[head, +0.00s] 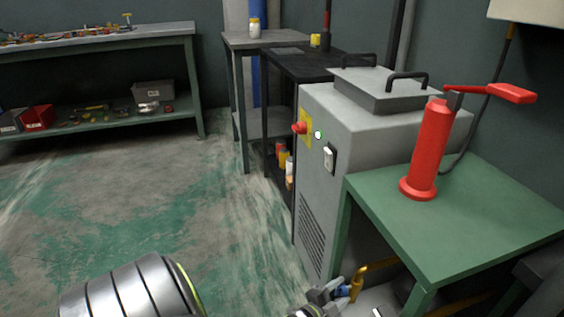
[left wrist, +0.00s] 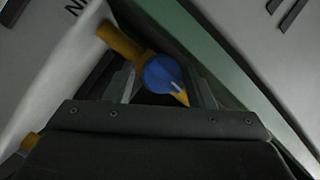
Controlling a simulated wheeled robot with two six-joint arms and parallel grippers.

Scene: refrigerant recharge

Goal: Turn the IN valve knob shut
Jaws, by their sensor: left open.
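Whether either finger touches the knob cannot be told. Black lettering ending in N (left wrist: 76,9) is on a pale surface nearby. My right gripper is not in view.
A green table (head: 470,215) with a red hand pump (head: 430,150) stands above and right of the valve. A grey cabinet (head: 320,200) stands behind it. A green edge (left wrist: 220,55) runs close by the right finger. Open floor (head: 140,200) lies to the left.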

